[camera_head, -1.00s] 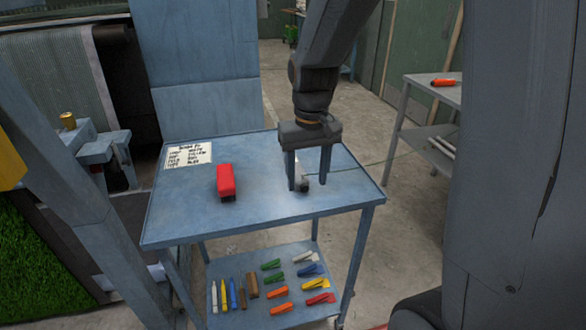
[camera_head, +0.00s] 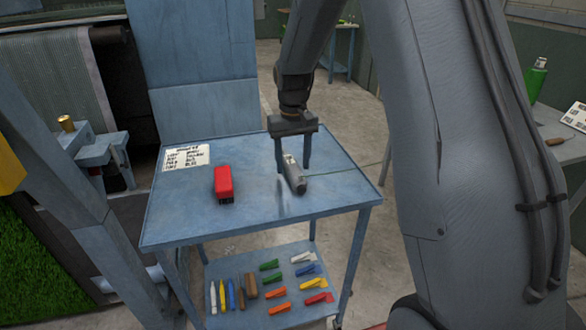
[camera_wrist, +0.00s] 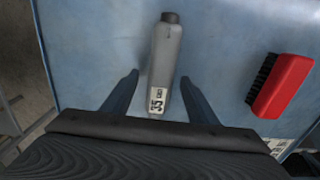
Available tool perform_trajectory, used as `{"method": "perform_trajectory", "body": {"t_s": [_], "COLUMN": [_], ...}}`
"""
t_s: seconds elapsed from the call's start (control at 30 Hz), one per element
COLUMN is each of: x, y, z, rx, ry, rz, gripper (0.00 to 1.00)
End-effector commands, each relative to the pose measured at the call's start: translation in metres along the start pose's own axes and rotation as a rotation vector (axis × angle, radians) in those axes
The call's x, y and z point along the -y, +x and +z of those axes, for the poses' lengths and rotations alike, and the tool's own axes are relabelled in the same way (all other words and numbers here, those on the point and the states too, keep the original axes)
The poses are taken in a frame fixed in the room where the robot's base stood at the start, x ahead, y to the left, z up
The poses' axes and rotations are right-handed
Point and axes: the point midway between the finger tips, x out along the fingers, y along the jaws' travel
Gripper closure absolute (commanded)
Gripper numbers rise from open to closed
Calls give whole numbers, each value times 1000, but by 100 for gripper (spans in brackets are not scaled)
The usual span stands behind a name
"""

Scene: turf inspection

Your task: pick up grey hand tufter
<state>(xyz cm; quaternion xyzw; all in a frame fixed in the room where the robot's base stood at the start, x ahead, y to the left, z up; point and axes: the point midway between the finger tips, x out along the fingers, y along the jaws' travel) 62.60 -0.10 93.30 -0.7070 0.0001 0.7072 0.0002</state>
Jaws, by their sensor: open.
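The grey hand tufter (camera_head: 298,182) lies on the blue trolley top (camera_head: 258,205), right of the red brush. In the wrist view my gripper (camera_wrist: 160,77) has one finger on each side of the tufter, with gaps on both sides. I cannot tell how far the fingertips are above the trolley top.
A red brush (camera_head: 224,184) with dark bristles lies left of the tufter. A printed card (camera_head: 187,158) lies at the back left of the top. The lower shelf (camera_head: 255,303) holds several coloured clips and slim tools. A green bottle (camera_head: 535,78) stands on a table at far right.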

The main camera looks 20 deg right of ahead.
Motion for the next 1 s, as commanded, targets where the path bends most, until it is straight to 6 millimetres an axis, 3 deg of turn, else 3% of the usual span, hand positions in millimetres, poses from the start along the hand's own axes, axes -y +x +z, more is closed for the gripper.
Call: {"method": "perform_trajectory", "body": {"t_s": [0.13,0.4,0.7,1.0], "x": [0,1,1,1], "y": [14,16,16,11], "z": [1,0,0,-1], "rx": [1,0,0,-3], "ry": [0,0,0,0], "rz": [0,0,0,0], "gripper": [47,49,99,99]}}
